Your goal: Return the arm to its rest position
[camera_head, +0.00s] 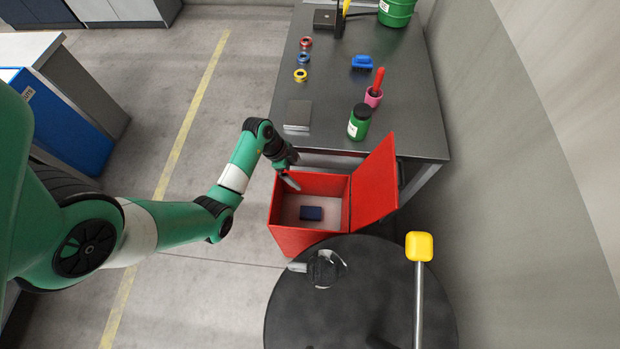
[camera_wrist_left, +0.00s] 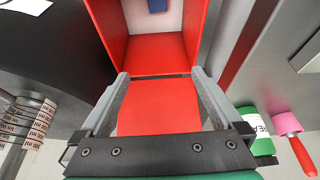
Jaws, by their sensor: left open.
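My left arm reaches in from the left in the head view. Its gripper (camera_head: 291,178) is over the left side of the red box (camera_head: 285,238), with its jaws open and nothing between them. In the left wrist view the two grey fingers (camera_wrist_left: 163,80) stand apart, with the red box (camera_wrist_left: 150,52) beyond them. The box's red lid (camera_head: 376,180) stands open on the right. A dark blue block (camera_head: 311,213) lies on the pale floor inside the box. My right gripper is not in view.
A dark round table (camera_head: 300,310) with a clear glass item (camera_head: 325,268) stands below the box. Floor left of the box is clear.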

